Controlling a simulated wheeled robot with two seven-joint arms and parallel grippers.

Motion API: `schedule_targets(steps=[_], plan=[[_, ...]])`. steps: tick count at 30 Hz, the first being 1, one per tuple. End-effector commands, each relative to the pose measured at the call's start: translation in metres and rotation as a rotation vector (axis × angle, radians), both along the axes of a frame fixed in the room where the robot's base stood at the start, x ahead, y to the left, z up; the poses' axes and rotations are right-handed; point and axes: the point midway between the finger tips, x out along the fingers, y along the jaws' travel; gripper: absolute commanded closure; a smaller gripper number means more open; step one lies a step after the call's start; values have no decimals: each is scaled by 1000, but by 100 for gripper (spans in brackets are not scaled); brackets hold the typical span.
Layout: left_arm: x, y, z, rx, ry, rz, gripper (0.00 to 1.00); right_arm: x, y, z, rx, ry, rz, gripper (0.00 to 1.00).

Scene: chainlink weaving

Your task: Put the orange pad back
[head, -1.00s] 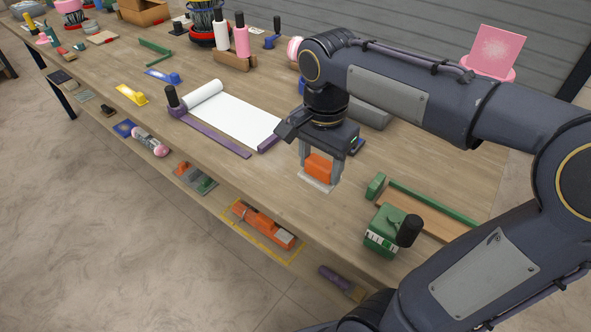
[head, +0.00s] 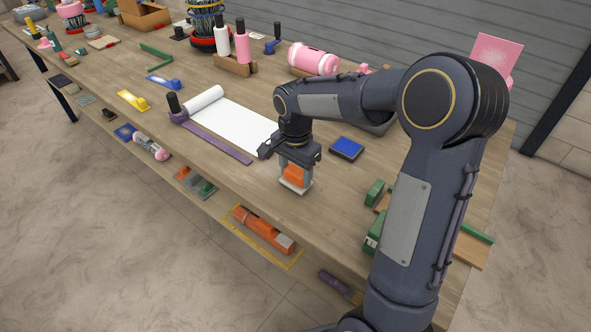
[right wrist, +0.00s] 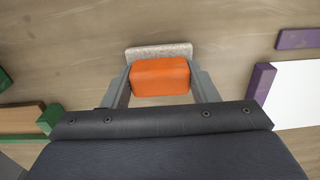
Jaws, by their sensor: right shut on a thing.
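My right gripper (head: 295,180) is shut on an orange pad (head: 293,174), an orange block with a pale grey felt-like base. In the head view it is over the front part of the bench, just right of the white paper sheet. In the right wrist view the pad (right wrist: 160,77) sits between the two grey fingers (right wrist: 160,85), with its pale base showing beyond the block. I cannot tell whether the base touches the bench. My left gripper is not in view.
The white sheet (head: 233,122) with purple bars lies left of the gripper. A blue-topped pad (head: 346,148) lies behind it to the right. Green tools (head: 374,192) stand right. On the lower shelf, an orange tool (head: 262,229) lies within a yellow outline (head: 293,263).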

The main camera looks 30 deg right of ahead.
Motion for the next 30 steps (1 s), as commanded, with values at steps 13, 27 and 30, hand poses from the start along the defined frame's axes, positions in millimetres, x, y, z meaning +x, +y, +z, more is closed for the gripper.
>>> schedule_targets(steps=[13, 27, 30], plan=[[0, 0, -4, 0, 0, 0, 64, 0, 0, -6, 0, -1, 1, 44], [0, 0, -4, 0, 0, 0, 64, 0, 0, -5, 0, -1, -1, 25], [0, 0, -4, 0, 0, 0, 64, 1, 0, 5, -1, -4, 0, 25]])
